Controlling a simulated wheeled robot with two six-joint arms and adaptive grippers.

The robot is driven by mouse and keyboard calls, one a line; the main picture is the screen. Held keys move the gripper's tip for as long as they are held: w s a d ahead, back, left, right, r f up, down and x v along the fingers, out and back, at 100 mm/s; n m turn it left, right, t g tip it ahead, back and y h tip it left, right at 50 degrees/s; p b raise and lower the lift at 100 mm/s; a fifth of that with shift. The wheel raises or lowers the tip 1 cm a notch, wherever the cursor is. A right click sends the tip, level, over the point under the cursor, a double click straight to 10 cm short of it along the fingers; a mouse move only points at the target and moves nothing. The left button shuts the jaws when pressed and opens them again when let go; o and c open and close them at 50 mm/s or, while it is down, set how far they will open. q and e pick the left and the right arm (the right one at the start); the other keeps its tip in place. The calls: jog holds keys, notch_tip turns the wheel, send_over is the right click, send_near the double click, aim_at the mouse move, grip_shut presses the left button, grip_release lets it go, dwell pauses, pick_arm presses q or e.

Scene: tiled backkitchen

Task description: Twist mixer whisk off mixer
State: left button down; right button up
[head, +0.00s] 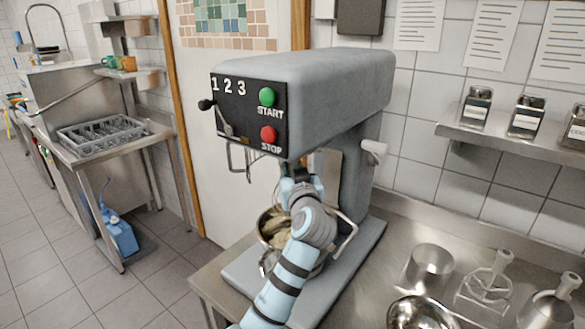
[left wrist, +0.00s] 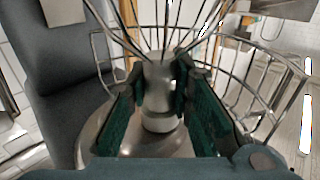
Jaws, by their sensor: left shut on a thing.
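The large grey stand mixer (head: 335,75) stands on the steel counter, with START and STOP buttons on its head. My left gripper (head: 302,183) is under the mixer head, its arm coming up from the bottom of the head view. In the left wrist view, its green-padded fingers (left wrist: 160,90) are on both sides of the metal shaft of the whisk (left wrist: 159,73), shut on it. The whisk wires fan out toward the top of that view. In the head view the whisk is mostly hidden by my arm and the mixer. The mixer bowl (head: 268,222) holds something pale below the gripper.
A wire guard (left wrist: 275,75) curves around the whisk, close to my fingers. At the right of the counter (head: 400,225) are a metal bowl (head: 418,312), a steel cup (head: 432,262) and metal attachments (head: 488,285). A shelf (head: 510,140) with jars is above.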

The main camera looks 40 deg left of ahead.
pick_arm(q)
jog(key=shift+r+m+t+h+p, duration=0.1)
jog(key=shift+m+t+h+p, duration=0.5)
jog(key=shift+t+h+p, duration=0.15)
jog(key=shift+m+t+h+p, duration=0.75)
jog(key=shift+m+h+p, duration=0.1)
jog(key=shift+m+h, duration=0.2)
jog(key=shift+h, duration=0.3)
jog(key=shift+m+t+h, duration=0.7)
jog(key=shift+m+h, duration=0.15)
jog(key=shift+h, duration=0.05)
